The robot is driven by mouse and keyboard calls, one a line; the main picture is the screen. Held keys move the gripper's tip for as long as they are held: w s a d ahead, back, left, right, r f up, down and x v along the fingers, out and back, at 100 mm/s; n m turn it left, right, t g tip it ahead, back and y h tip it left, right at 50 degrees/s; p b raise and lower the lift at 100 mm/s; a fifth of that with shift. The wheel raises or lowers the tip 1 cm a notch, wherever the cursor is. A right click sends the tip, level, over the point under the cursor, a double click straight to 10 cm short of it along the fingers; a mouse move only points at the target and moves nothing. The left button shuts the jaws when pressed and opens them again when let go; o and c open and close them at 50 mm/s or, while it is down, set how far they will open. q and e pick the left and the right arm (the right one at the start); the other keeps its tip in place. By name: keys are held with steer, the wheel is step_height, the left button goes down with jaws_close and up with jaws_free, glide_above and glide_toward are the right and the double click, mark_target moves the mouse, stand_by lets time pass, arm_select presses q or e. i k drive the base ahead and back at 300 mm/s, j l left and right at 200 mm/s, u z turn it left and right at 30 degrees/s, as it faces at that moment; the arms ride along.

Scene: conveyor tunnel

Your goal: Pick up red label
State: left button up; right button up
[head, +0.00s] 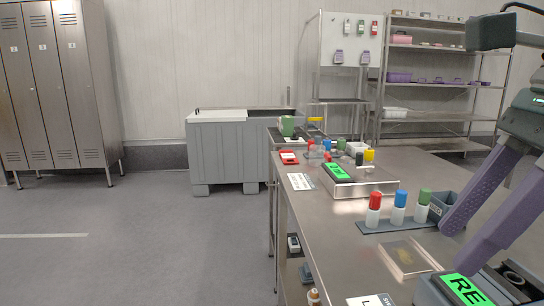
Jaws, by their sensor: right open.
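Two red things could be the label, and I cannot tell which: a small red tag (374,28) on the white board at the back, and a flat red item with a white patch (289,157) at the far end of the steel table. Both are small in view. My right gripper (456,250) comes in from the right with its two purple fingers spread apart and nothing between them. It is over the near right part of the table, well apart from both red things. My left gripper is not in view.
The steel table (345,225) holds a rack with red, blue and green capped bottles (398,212), a scale with a green display (339,172) and a dark bin (443,204). A near device shows a green screen (467,289). Floor at left (130,240) is clear.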

mark_target(286, 155)
steer(key=i+j+z, duration=0.1)
steer(key=i+j, duration=0.3)
steer(key=i, duration=0.4)
steer(key=i+j+z, duration=0.1)
steer(key=i+j, duration=0.4)
steer(key=i, duration=0.25)
steer(key=i+j+z, duration=0.1)
steer(key=i+j, duration=0.4)
steer(key=i, duration=0.25)
steer(key=i+j, duration=0.6)
steer(key=i, duration=0.15)
steer(key=l+z, duration=0.05)
